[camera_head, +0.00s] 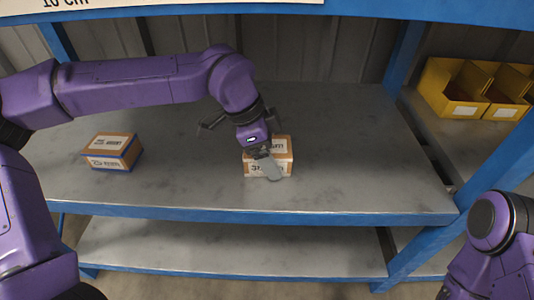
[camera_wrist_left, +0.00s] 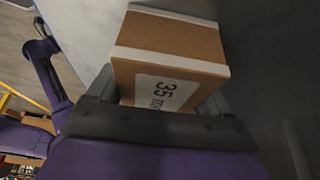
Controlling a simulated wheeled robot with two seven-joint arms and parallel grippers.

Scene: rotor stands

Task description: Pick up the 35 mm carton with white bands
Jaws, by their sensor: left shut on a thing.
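The 35 mm carton with white bands (camera_head: 283,158) is a brown box on the upper grey shelf, right of the middle in the head view. In the left wrist view the carton (camera_wrist_left: 170,58) shows white edge bands and a label reading "35 mm". My left gripper (camera_head: 264,165) is shut on the carton from above, one finger across its front face. The gripper and wrist hide part of the carton's top. I cannot tell whether the carton is clear of the shelf. My right arm shows at the lower right of the head view, but its gripper is out of view.
A second brown carton with blue bands (camera_head: 112,151) sits on the left of the upper shelf (camera_head: 370,150). Yellow bins (camera_head: 465,90) stand on another shelf at the right. A blue post (camera_head: 455,225) rises at the right. The lower shelf (camera_head: 230,248) is bare.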

